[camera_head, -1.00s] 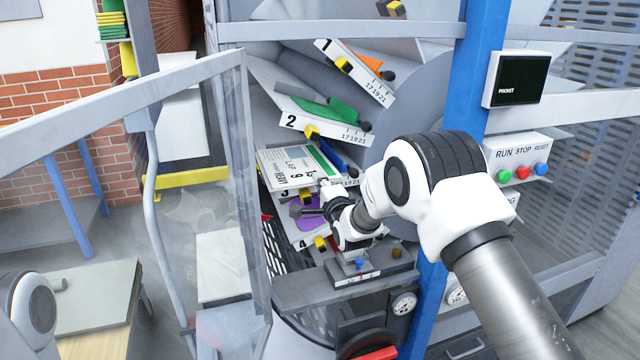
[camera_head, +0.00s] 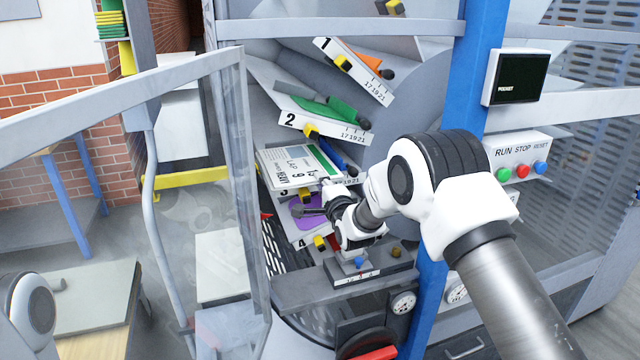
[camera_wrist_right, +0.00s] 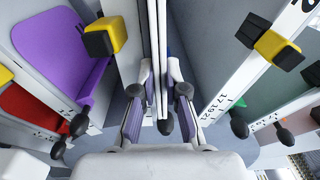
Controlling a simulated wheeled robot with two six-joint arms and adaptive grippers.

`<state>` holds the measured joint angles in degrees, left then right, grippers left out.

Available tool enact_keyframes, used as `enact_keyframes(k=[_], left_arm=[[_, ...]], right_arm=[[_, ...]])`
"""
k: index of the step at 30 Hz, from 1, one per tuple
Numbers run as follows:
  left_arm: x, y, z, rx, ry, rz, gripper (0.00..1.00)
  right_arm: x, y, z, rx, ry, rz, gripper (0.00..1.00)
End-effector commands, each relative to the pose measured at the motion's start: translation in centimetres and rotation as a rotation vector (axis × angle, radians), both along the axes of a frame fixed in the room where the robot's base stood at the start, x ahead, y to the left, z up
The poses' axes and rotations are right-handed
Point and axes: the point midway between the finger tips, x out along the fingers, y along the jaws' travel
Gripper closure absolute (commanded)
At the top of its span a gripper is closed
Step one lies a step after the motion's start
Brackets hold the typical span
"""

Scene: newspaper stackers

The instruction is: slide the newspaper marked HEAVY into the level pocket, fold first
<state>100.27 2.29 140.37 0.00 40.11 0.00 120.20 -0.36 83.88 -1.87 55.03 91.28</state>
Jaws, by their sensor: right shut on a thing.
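The newspaper marked HEAVY (camera_head: 287,168) is a flat white sheet with black print and a green stripe. It lies across the pocket labelled 3 (camera_head: 284,193), which looks close to level. My right gripper (camera_head: 322,198) is at its near edge, partly hidden behind my own wrist. In the right wrist view my right gripper (camera_wrist_right: 162,100) is shut on the newspaper, whose thin edge (camera_wrist_right: 158,45) runs up between the fingers. How deep the paper sits in the pocket is hard to tell. My left gripper is out of view.
Pockets 2 (camera_head: 290,120) and 1 (camera_head: 327,44) tilt above, holding green and orange items. A purple item (camera_head: 312,220) lies in the pocket below. A clear door panel (camera_head: 215,200) stands at left, a blue post (camera_head: 470,80) at right.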

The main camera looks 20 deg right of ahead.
Motion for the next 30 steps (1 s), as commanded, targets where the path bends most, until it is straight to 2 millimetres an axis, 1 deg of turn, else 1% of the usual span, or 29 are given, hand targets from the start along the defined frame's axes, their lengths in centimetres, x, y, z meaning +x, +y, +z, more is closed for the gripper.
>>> enact_keyframes(k=[15,25,26,27,28,30], left_arm=[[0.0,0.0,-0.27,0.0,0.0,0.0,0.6],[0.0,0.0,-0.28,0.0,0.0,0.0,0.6],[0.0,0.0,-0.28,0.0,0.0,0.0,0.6],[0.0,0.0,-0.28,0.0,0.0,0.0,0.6],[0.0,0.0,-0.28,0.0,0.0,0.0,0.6],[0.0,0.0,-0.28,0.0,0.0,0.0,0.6]], right_arm=[[0.02,-0.79,0.03,0.001,-0.001,-0.001,1.0],[0.03,-0.89,0.05,0.0,-0.001,0.0,1.0],[0.03,-0.89,0.05,0.0,-0.001,0.0,0.77],[0.03,-0.89,0.04,0.0,-0.001,0.0,0.63],[0.03,-0.89,0.04,0.0,-0.001,0.0,0.59],[0.03,-0.89,0.03,0.0,-0.001,0.0,0.59]])
